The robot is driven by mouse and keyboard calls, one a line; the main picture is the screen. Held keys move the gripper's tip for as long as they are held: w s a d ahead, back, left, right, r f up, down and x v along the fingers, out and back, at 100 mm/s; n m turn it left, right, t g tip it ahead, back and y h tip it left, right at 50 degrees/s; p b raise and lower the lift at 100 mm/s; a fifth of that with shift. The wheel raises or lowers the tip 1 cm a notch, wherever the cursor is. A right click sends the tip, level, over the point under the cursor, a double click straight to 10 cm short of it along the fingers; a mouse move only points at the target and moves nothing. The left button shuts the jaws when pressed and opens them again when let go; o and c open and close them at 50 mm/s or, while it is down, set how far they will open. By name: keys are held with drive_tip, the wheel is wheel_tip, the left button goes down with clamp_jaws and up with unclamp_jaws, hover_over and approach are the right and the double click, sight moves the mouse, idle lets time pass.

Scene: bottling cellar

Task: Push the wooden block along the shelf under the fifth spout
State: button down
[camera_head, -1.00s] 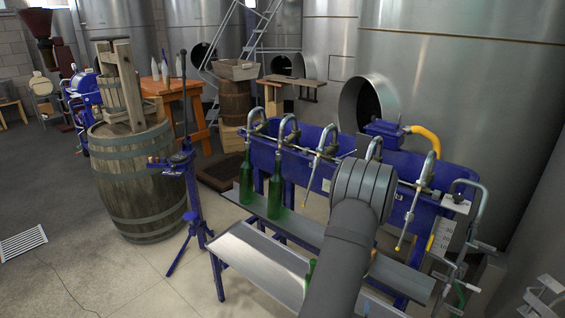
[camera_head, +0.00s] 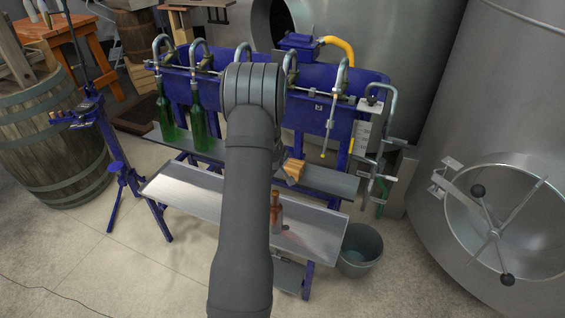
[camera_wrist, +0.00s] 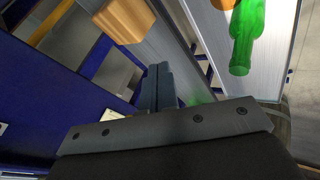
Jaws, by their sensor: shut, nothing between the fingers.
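The wooden block (camera_head: 293,169) sits on the upper metal shelf (camera_head: 330,182) of the blue filling machine, just right of my arm in the head view. The fifth spout (camera_head: 341,78) is the rightmost filling spout, and its tube hangs down to the right of the block. In the wrist view the block (camera_wrist: 125,19) is at the top, just beyond my fingertips. My gripper (camera_wrist: 158,72) is shut and empty, pointing toward the shelf beside the block. A small gap shows between them in that view; contact is unclear. My arm hides most of the gripper in the head view.
Green bottles (camera_head: 199,125) stand on the upper shelf at left. A green bottle (camera_wrist: 243,38) shows in the wrist view. A bucket (camera_head: 361,250) stands at right. The shelf right of the block looks clear.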

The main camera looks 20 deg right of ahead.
drive_tip(key=w+d+r+n+g+y, duration=0.1)
drive_tip(key=w+d+n+g+y, duration=0.15)
drive_tip(key=w, duration=0.25)
wheel_tip(320, 180, up, 3)
drive_tip(key=g+y, duration=0.2)
drive_tip(key=y, duration=0.1)
hover_over(288, 167)
drive_tip(key=shift+n+t, duration=0.25)
drive_tip(key=shift+n, duration=0.1)
drive_tip(key=x, duration=1)
drive_tip(key=shift+d+f, duration=0.1)
drive_tip(key=shift+d, duration=0.2)
drive_tip(key=shift+s, duration=0.15)
drive_tip(key=shift+s+d, duration=1.05)
drive_tip(key=shift+d, duration=0.05)
